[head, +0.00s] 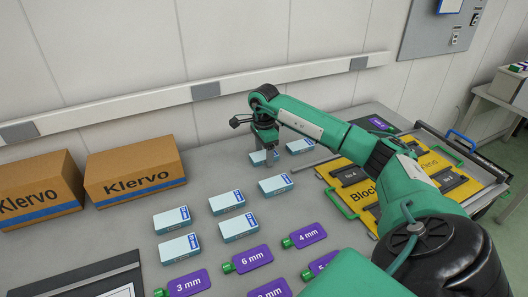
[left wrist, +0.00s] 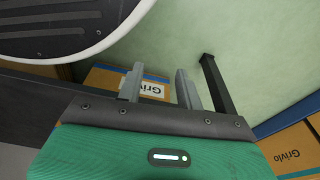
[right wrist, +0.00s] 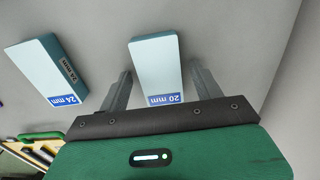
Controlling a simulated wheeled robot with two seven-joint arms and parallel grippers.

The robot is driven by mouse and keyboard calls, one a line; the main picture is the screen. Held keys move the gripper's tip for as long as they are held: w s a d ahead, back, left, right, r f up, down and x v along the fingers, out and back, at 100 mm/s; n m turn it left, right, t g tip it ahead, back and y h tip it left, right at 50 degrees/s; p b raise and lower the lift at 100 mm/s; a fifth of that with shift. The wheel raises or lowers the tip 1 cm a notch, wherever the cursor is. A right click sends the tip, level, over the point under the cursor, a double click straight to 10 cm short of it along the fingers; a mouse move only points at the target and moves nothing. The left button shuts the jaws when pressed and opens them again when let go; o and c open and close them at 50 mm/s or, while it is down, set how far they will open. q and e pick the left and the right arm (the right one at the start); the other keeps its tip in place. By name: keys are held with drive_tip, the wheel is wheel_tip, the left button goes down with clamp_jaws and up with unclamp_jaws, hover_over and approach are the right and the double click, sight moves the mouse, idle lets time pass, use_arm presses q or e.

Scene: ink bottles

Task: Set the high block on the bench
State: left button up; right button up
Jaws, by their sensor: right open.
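My right gripper (head: 265,142) is open over the back of the grey bench (head: 330,195). In the right wrist view a pale blue block marked 20 mm (right wrist: 156,68) is between its spread fingers (right wrist: 160,80), with gaps at both sides. The same block (head: 260,158) is partly hidden by the gripper in the head view. A block marked 24 mm (right wrist: 45,70) is beside it; several similar blocks (head: 227,202) stand nearer on the bench. I cannot tell which is the high block. My left gripper (left wrist: 159,88) is open and empty, away from the bench top.
Purple size tags (head: 246,259) lie in front. Two Klervo cartons (head: 135,170) stand at the left. A wall rail (head: 205,91) runs behind the bench.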

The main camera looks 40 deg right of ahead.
sight(264, 154)
drive_tip(key=shift+r, duration=0.25)
wheel_tip(264, 154, up, 3)
drive_tip(key=shift+w+r, duration=0.1)
use_arm(q)
drive_tip(key=shift+w+d+r+b, duration=0.2)
drive_tip(key=shift+w+r+b, duration=0.25)
drive_tip(key=shift+r, duration=0.35)
use_arm(e)
wheel_tip(264, 154, up, 9)
drive_tip(key=shift+f, duration=0.2)
use_arm(q)
drive_tip(key=shift+s+f, duration=0.15)
drive_tip(key=shift+s, duration=0.05)
